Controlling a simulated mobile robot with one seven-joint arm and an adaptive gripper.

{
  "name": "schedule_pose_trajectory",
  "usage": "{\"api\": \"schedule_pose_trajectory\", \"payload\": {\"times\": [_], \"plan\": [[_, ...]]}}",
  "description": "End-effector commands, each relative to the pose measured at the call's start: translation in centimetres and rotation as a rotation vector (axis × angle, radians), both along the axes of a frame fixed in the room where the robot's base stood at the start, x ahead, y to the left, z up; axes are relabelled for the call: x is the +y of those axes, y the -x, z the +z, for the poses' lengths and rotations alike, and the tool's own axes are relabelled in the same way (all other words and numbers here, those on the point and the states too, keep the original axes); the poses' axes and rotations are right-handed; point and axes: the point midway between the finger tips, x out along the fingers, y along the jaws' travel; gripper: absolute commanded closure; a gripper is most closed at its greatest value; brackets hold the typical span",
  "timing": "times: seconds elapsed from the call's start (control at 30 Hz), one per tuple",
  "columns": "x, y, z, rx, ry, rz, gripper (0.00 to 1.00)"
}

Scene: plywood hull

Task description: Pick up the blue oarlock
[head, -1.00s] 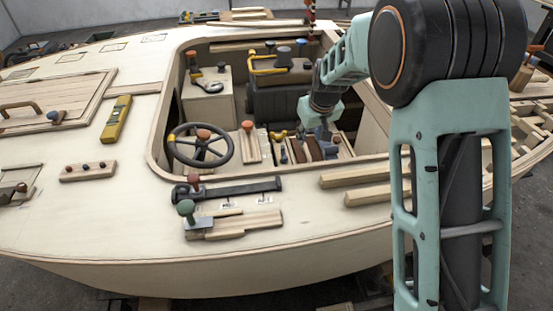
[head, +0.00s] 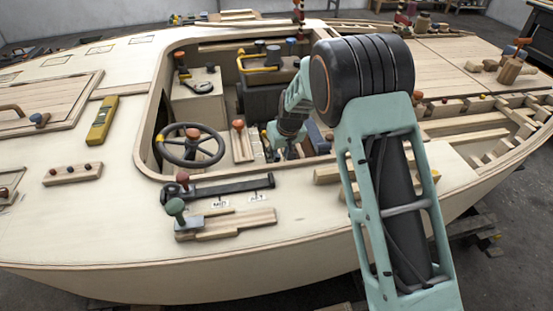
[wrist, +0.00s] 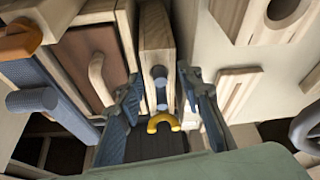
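In the wrist view, my gripper (wrist: 161,84) is open, its two dark blue-grey fingers on either side of a narrow upright wooden block (wrist: 157,28). Between the fingers, at the block's end, is a short blue-grey stem (wrist: 160,92) with a yellow U-shaped piece (wrist: 165,123) just below it in the picture. A bent blue piece (wrist: 42,101) shows at the left, outside the fingers. I cannot tell for certain which of these is the blue oarlock. In the head view, my gripper is low in the cockpit, mostly hidden by my arm and the cockpit edge.
A steering wheel (head: 190,146) stands left of my arm, beside a wooden block with an orange knob (head: 241,140). A black bar (head: 225,188) and wooden strips (head: 226,222) lie on the near deck.

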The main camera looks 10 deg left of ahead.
Motion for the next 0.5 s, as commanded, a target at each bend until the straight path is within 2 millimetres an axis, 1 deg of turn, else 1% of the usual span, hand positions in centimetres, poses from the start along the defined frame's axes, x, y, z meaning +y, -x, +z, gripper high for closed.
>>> {"api": "schedule_pose_trajectory", "payload": {"times": [0.03,0.1,0.3,0.5], "plan": [[0.15,-0.26,-0.76,-0.001,0.000,0.000,0.66],[0.27,-0.43,-1.09,-0.002,0.000,0.001,0.66],[0.28,-0.45,-1.02,-0.002,0.000,0.001,0.66],[0.27,-0.44,-1.01,-0.002,-0.001,0.001,0.88]]}}
